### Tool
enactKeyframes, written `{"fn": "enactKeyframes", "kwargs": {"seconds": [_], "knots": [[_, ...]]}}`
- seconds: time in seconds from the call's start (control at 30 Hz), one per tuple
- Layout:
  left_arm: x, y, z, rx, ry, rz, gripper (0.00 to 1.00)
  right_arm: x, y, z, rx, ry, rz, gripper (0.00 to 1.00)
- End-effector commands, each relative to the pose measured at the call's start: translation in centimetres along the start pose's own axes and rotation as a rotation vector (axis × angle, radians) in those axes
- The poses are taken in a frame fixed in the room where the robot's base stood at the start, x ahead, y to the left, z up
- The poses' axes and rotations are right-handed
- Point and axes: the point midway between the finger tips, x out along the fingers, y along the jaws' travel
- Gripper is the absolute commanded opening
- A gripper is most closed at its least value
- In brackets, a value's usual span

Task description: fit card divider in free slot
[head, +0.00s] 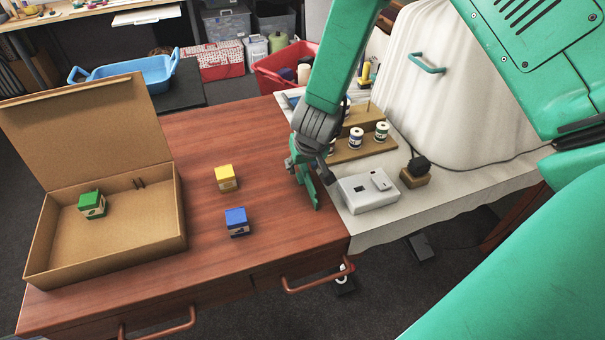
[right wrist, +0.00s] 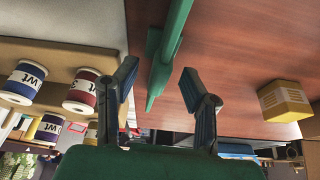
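My right gripper (head: 310,170) is low over the right part of the brown table. In the right wrist view its two dark fingers stand apart. A thin green notched piece (right wrist: 165,55), which looks like the card divider, stands beyond and between the fingertips, with a gap on both sides. It also shows in the head view (head: 309,189), just below my gripper. The open cardboard box (head: 160,254) is at the left, lid up. My left gripper is not in view.
A green cube (head: 92,205) sits inside the box. A yellow cube (head: 225,178) and a blue cube (head: 237,222) lie between box and gripper. A white device (head: 366,195) and a thread spool rack (head: 360,150) are close right. The table front is clear.

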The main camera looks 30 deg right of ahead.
Motion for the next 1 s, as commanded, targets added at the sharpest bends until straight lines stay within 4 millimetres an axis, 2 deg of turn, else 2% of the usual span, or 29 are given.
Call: {"fn": "enactKeyframes", "kwargs": {"seconds": [0.27, 0.3, 0.4, 0.77, 0.87, 1.0], "knots": [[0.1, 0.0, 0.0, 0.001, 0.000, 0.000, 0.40, 0.3, -0.1, 0.0, 0.000, 0.001, 0.001, 0.38], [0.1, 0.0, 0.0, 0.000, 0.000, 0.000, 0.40, 0.3, -0.1, 0.0, -0.001, 0.001, 0.001, 0.31], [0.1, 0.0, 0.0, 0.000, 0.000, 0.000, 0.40, 0.3, -0.2, 0.0, -0.001, 0.001, 0.002, 0.00], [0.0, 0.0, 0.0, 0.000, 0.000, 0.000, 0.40, 0.1, -0.1, -0.1, -0.001, 0.002, 0.000, 0.00], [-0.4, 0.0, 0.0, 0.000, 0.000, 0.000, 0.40, -0.9, -0.1, -0.6, -0.003, 0.004, 0.000, 0.00], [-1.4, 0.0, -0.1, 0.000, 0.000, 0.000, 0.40, -3.6, -0.1, -1.7, -0.004, 0.006, 0.001, 0.00]]}}
